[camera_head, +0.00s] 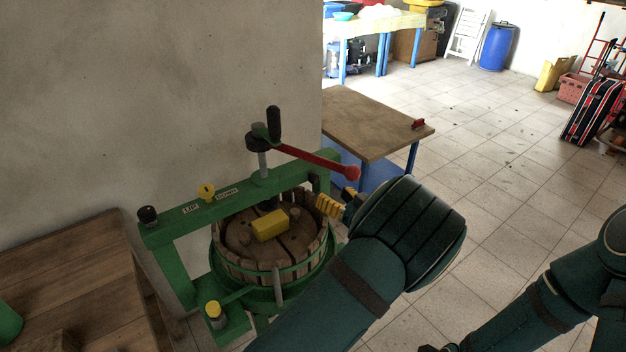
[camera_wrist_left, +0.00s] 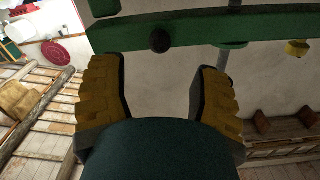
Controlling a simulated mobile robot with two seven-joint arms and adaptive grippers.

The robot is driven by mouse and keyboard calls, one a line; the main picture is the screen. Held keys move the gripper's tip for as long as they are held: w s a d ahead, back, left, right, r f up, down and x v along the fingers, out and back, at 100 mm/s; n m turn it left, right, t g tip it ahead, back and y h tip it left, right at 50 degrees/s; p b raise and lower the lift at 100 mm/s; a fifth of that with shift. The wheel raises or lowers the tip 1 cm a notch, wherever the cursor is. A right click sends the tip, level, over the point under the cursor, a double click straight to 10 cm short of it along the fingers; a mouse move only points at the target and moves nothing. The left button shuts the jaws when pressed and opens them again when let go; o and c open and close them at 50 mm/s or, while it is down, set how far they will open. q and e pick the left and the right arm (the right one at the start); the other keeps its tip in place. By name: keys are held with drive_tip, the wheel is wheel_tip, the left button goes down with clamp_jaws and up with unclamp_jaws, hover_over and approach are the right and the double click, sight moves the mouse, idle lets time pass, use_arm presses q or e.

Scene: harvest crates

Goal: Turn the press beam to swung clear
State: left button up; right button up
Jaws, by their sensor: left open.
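The press beam (camera_head: 170,234) is a green bar across the top of the basket press, with UP and DOWN labels and a black knob (camera_head: 147,215) at its left end. It lies over the back part of the slatted wooden basket (camera_head: 262,272). My left gripper (camera_head: 338,202) is beside the beam's right end, its yellow-padded fingers partly hidden by my wrist. In the left wrist view, the fingers (camera_wrist_left: 157,68) are spread with nothing between them. The beam (camera_wrist_left: 205,30) crosses beyond the fingertips, with a dark round knob (camera_wrist_left: 160,41) between them in the picture. My right gripper is out of view.
A screw handle with a red bar (camera_head: 312,158) rises above the beam. A yellow block (camera_head: 270,225) lies on the basket's lid. A wooden table (camera_head: 375,125) stands behind, and another (camera_head: 75,285) at left. A wall is close behind the press. Tiled floor is open at right.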

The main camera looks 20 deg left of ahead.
sight(317, 181)
use_arm(q)
drive_tip(key=b+x, duration=0.1)
drive_tip(key=x, duration=0.8)
drive_tip(key=shift+w, duration=0.1)
drive_tip(key=shift+a, duration=0.1)
clamp_jaws()
